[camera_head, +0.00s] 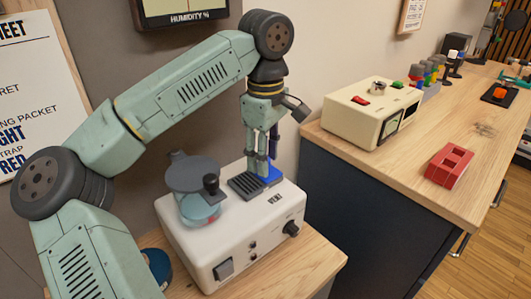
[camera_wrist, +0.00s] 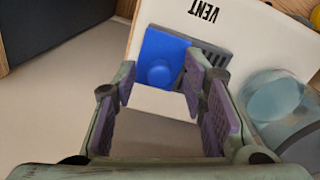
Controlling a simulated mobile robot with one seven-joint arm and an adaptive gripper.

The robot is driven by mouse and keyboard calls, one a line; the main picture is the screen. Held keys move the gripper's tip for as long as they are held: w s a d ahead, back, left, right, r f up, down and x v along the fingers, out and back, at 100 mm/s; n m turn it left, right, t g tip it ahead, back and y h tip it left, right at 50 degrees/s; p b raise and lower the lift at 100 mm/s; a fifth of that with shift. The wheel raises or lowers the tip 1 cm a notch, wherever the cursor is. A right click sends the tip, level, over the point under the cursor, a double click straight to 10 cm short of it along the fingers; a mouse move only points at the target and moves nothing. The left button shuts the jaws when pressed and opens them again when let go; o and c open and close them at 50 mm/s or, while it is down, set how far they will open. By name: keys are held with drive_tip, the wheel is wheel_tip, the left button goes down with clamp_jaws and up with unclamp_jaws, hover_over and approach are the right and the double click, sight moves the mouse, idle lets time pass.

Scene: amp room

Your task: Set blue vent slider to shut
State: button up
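The white machine (camera_head: 235,245) has a vent on top with a dark slatted grille (camera_head: 246,186). The blue vent slider (camera_head: 273,174) sits at the right end of the vent in the head view, with the slats bare beside it. In the wrist view the slider (camera_wrist: 163,52) is a blue plate with a round knob (camera_wrist: 160,73); bare slats (camera_wrist: 210,57) show to its right, near the "VENT" label. My gripper (camera_head: 262,169) points down over the slider. In the wrist view its purple-padded fingers (camera_wrist: 165,85) are apart, with the knob showing between them; contact cannot be told.
A glass vessel with a grey lid (camera_head: 193,176) stands on the machine beside the vent. A black dial (camera_head: 291,228) and a switch (camera_head: 223,269) are on its front. A cream box (camera_head: 350,115) and a red block (camera_head: 448,167) stand on the neighbouring counter.

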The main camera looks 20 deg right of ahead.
clamp_jaws()
idle(0.5)
idle(0.3)
